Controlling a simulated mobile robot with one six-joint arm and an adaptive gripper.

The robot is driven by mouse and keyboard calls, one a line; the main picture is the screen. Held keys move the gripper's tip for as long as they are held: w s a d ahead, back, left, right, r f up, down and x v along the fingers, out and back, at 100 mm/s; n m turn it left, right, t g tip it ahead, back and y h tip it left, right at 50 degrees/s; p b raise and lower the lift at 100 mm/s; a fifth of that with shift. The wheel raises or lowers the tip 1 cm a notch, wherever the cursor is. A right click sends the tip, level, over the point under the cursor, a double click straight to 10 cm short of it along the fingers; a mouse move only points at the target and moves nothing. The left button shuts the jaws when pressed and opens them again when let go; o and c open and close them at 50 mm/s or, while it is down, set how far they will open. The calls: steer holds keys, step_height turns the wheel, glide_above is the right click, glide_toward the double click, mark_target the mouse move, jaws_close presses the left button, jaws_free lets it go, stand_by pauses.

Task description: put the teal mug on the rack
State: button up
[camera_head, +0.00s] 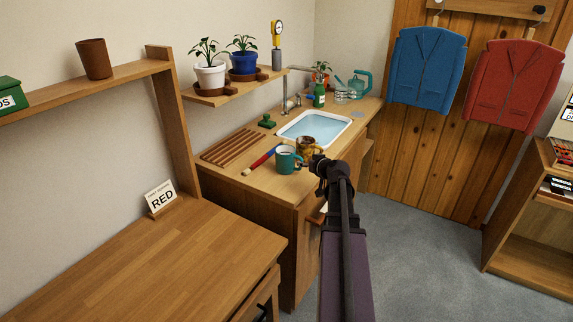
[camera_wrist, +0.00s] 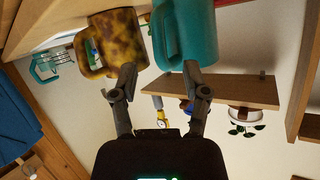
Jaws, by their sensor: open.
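The teal mug (camera_head: 285,161) stands upright on the counter's front edge, its handle toward my gripper. It also shows large at the top of the wrist view (camera_wrist: 192,35). A slatted wooden rack (camera_head: 232,148) lies flat on the counter left of the mug, with no mug on it. My gripper (camera_head: 318,163) is just right of the teal mug. In the wrist view my gripper (camera_wrist: 160,67) is open, with the mug's handle in the picture between its fingertips. I cannot tell whether they touch it.
A brown mottled mug (camera_head: 308,148) stands close behind the teal mug, near one finger. The sink (camera_head: 315,130) is behind. A green object (camera_head: 267,121) and green bottle (camera_head: 320,95) stand nearby. A plant shelf (camera_head: 222,93) overhangs.

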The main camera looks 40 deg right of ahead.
mark_target(290, 162)
steer(key=shift+b+x, duration=0.65)
steer(key=shift+x, duration=1.3)
steer(key=shift+a, duration=0.1)
jaws_close()
